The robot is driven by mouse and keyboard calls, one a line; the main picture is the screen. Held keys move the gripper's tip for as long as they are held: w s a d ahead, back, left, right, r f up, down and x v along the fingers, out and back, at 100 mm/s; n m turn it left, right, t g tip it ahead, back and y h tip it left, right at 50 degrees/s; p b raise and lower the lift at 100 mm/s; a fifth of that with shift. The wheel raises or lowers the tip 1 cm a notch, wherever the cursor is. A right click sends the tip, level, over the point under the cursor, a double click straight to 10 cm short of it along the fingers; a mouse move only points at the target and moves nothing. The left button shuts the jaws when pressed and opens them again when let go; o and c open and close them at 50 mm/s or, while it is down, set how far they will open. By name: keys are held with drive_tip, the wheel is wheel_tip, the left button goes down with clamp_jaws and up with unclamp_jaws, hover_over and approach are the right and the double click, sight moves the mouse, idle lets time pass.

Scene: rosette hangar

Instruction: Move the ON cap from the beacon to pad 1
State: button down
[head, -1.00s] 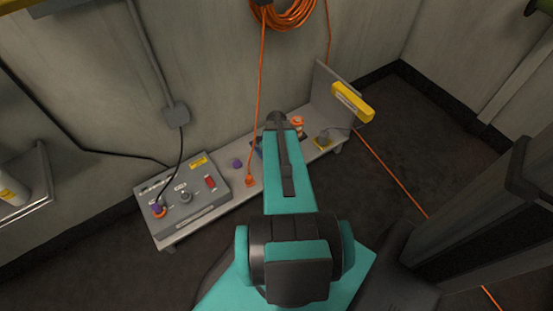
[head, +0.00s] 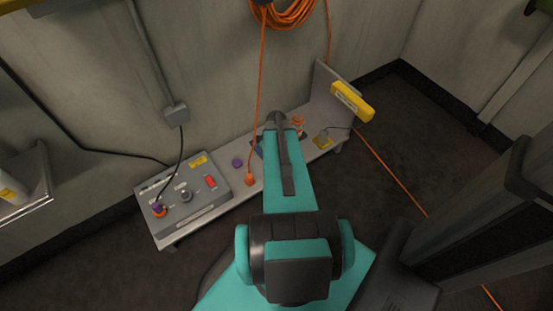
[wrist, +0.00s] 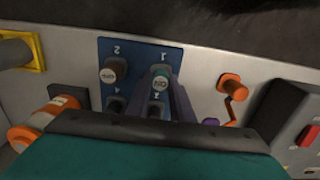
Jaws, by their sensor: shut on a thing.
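The ON cap (wrist: 160,84) is a pale-topped, dark-sided cap in the wrist view, with ON printed on top. It is at pad 1 of the blue board (wrist: 141,52), just below the printed 1. My gripper (wrist: 163,80) is shut on it, with its purple fingers around it. I cannot tell whether the cap's base touches the pad. An orange cylinder with a label, which looks like the beacon (wrist: 45,117), lies at the lower left of the wrist view. It also shows in the head view (head: 298,121), right of my arm, which hides most of the board and my gripper.
Another cap (wrist: 114,70) stands at pad 2, and dark caps sit in the lower row. An orange plug (head: 249,179), a purple knob (head: 237,162) and a grey control box (head: 183,205) are to the left on the bench. A yellow block (head: 352,102) is at the right end.

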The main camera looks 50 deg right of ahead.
drive_tip(key=c, duration=1.5)
unclamp_jaws()
drive_tip(key=shift+r, duration=0.1)
wheel_tip(320, 180, up, 14)
drive_tip(key=p, duration=0.3)
drive_tip(key=shift+f+p, duration=0.2)
drive_tip(key=shift+p, duration=0.1)
